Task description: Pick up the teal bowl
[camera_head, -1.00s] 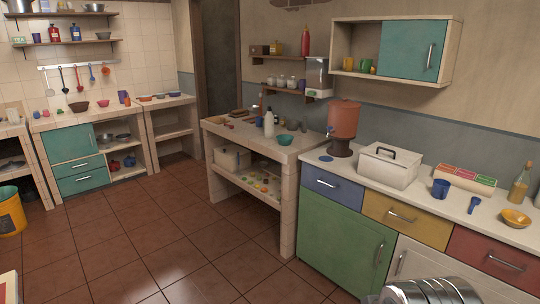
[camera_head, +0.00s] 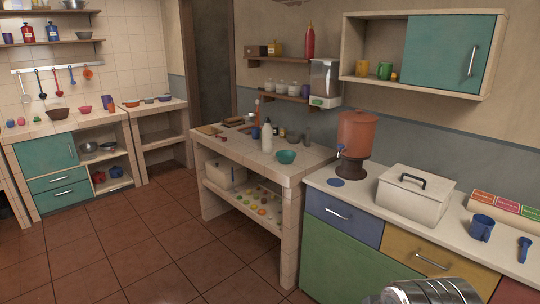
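The teal bowl (camera_head: 286,156) sits upright on the tiled counter (camera_head: 313,161) in the middle of the view, near that counter's right end. It looks empty from here, though its inside shows only partly. A metallic ribbed part of my own arm shows at the bottom edge, right of centre. My gripper's fingers do not show. Nothing touches the bowl.
A white bottle (camera_head: 267,138) and small jars stand left of and behind the bowl. A clay water dispenser (camera_head: 357,140) and a white box (camera_head: 415,195) stand on the right counter. The tiled floor (camera_head: 150,240) at left is open.

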